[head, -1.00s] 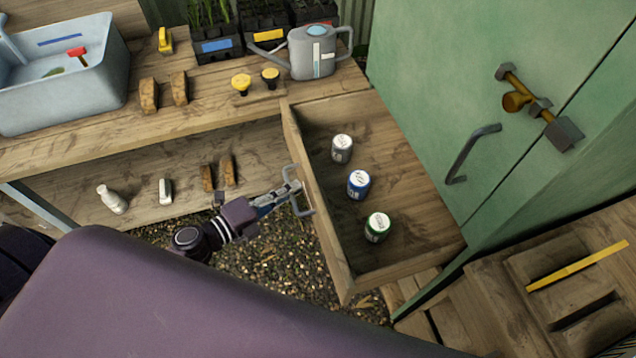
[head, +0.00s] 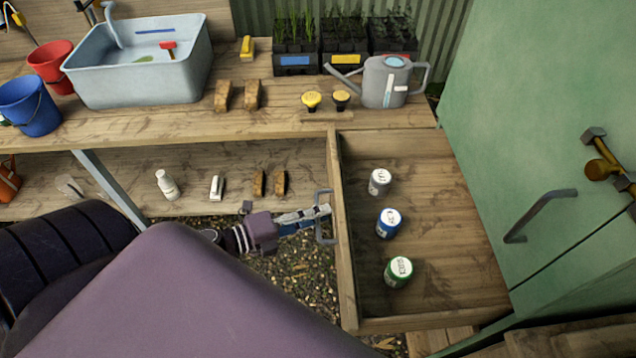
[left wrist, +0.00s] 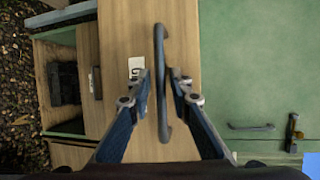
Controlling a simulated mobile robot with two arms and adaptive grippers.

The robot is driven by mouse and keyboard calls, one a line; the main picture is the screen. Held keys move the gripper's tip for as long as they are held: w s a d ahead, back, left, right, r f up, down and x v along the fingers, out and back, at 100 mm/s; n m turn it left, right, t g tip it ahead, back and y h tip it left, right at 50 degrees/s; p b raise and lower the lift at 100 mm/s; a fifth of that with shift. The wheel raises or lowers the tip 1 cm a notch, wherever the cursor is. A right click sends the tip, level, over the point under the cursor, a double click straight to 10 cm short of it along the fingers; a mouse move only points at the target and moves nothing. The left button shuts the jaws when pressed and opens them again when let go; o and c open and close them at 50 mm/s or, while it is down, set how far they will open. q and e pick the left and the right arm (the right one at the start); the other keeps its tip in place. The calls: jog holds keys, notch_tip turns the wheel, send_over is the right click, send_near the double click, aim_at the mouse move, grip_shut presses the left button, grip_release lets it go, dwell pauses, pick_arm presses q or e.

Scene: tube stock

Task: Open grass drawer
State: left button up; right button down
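The wooden drawer (head: 345,265) stands pulled out to the left from the green cabinet, its inside exposed. It holds a white-lidded grey can (head: 379,181), a blue can (head: 389,223) and a green can (head: 398,271). A grey bar handle (head: 321,231) is on its front panel. My left gripper (head: 322,212) is at this handle. In the left wrist view, its fingers (left wrist: 161,84) stand on both sides of the handle bar (left wrist: 160,60), with gaps visible. A white label (left wrist: 136,66) on the front is partly covered by a finger and unreadable. My right gripper is not in view.
The green cabinet door (head: 535,120) with its handle (head: 538,216) is at right. The bench (head: 190,122) behind carries a sink (head: 140,85), watering can (head: 386,82) and seedling trays. A lower shelf (head: 110,190) holds a bottle and small items. Gravel lies below my left gripper.

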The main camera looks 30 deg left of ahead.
pick_arm(q)
jog(key=shift+o, duration=0.3)
jog(key=v, duration=1.2)
jog(key=shift+r, duration=0.1)
